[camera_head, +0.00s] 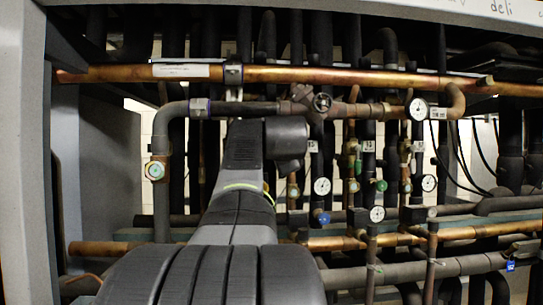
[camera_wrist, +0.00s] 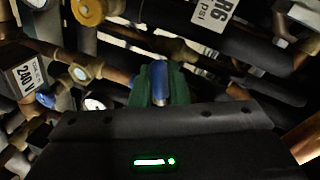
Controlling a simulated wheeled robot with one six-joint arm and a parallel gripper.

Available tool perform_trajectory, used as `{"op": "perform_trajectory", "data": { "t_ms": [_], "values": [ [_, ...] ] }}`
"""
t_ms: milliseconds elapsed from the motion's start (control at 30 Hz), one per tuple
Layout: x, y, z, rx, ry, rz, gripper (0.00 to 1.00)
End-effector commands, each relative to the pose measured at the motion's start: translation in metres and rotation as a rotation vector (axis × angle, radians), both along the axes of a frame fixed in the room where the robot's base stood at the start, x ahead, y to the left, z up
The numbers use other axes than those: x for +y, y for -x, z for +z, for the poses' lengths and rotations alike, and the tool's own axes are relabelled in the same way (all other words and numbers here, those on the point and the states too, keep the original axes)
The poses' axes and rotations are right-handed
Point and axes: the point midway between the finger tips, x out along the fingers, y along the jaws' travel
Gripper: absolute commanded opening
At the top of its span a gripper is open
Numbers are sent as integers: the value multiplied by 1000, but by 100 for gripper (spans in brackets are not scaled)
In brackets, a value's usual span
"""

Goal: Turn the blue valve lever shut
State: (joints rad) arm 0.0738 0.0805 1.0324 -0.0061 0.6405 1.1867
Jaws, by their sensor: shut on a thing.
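My gripper (camera_wrist: 160,92) shows in the wrist view, its two green fingers closed on the blue valve lever (camera_wrist: 159,78). One finger is on each side of the lever, and part of the lever is hidden between them. The valve body under the lever is mostly hidden by the fingers and my gripper's dark housing. In the head view my arm covers the middle of the rack, and the gripper and the held lever cannot be made out there.
Copper pipe (camera_head: 350,76) crosses the rack at the top. Another small blue handle (camera_head: 321,217) is lower down. A grey post (camera_head: 22,150) stands at left. Pipes crowd the gripper.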

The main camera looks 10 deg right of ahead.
Motion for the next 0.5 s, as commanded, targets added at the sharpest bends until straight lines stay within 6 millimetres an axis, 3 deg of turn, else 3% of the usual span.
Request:
{"op": "perform_trajectory", "data": {
  "t_ms": [333, 367, 400, 467, 500],
  "values": [
    [0, 0, 1, -1, -2, -1, 0],
    [0, 0, 1, -1, -2, -1, 17],
    [0, 0, 1, -1, -2, -1, 25],
    [0, 0, 1, -1, -2, -1, 35],
    [0, 0, 1, -1, -2, -1, 35]
  ]
}}
